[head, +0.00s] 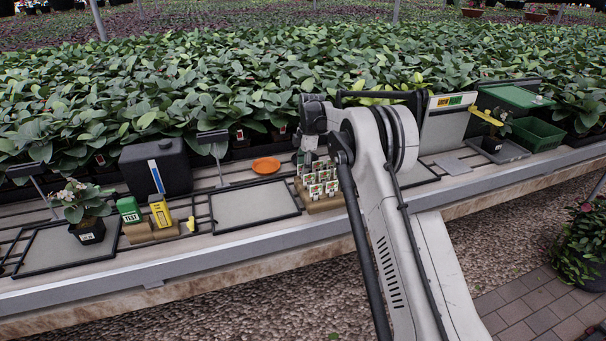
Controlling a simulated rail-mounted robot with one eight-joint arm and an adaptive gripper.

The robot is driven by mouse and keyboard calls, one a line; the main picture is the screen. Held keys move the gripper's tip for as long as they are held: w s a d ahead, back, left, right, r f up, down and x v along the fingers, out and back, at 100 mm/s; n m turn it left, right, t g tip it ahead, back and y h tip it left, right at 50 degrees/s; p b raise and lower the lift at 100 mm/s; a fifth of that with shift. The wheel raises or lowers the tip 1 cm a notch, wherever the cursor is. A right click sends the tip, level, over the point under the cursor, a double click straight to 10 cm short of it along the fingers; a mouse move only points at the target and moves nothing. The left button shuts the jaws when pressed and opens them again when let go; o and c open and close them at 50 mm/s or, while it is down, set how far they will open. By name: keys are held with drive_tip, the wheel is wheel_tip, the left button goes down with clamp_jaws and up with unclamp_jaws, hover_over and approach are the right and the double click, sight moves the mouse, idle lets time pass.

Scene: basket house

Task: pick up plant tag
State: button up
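Several plant tags (317,188) stand upright in a tan wooden holder (325,205) on the bench, at the middle of the head view. They are white with small green and red pictures. My arm reaches over the bench from the lower right, and its end comes down just above and behind the tags. My gripper (305,158) is mostly hidden by my own arm and the tags, so I cannot see its fingers clearly. I cannot tell whether it touches a tag.
An orange saucer (266,165) and a grey framed mat (254,205) lie left of the holder. Further left are a black container (156,168), a green TEST box (129,210), a yellow box (160,211) and a potted plant (87,230). A green crate (537,134) stands at right.

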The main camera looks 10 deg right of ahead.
clamp_jaws()
drive_tip(key=shift+r, duration=0.1)
idle(0.3)
